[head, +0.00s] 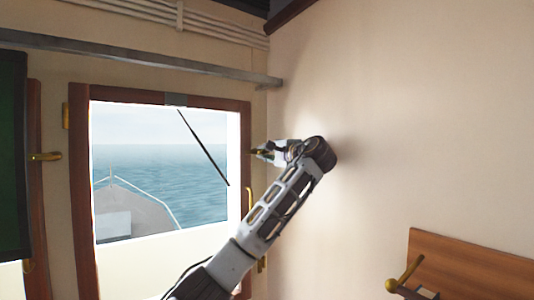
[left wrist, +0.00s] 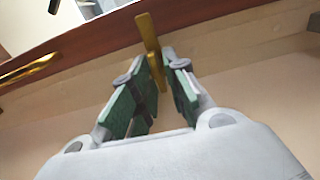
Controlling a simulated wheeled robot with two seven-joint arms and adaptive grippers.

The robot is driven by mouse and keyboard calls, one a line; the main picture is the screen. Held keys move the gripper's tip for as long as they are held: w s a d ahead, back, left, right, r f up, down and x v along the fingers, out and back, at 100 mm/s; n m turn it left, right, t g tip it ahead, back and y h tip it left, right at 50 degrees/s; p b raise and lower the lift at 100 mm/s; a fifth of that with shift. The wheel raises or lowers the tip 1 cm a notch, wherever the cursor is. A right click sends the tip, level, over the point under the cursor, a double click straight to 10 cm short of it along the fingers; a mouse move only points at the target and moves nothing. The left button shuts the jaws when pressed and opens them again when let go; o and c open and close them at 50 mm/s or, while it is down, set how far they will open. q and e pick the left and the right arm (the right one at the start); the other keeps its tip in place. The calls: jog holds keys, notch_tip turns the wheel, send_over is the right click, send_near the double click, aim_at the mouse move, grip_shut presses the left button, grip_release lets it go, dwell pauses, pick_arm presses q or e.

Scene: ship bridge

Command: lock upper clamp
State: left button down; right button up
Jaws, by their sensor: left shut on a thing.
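The upper clamp (head: 253,151) is a small brass lever at the right side of the wooden window-door frame. In the left wrist view the brass lever (left wrist: 147,30) stands out from the wooden frame, its end between my fingertips. My left gripper (head: 264,152) reaches it from the right in the head view. In the left wrist view its green-padded fingers (left wrist: 157,66) are shut on the lever. My right gripper is not in view.
The wooden frame (head: 84,200) surrounds a large window onto the sea. A vertical brass handle (head: 249,203) sits below the upper clamp, and a lower brass clamp (head: 261,264) shows partly behind my arm. A wooden board (head: 470,262) is on the right wall.

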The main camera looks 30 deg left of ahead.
pick_arm(q)
jog(key=c, duration=1.5)
grip_release()
jog(key=shift+d, duration=0.15)
jog(key=v, duration=1.1)
jog(key=shift+s+d, duration=0.25)
jog(key=shift+d, duration=0.1)
jog(key=shift+f, duration=0.1)
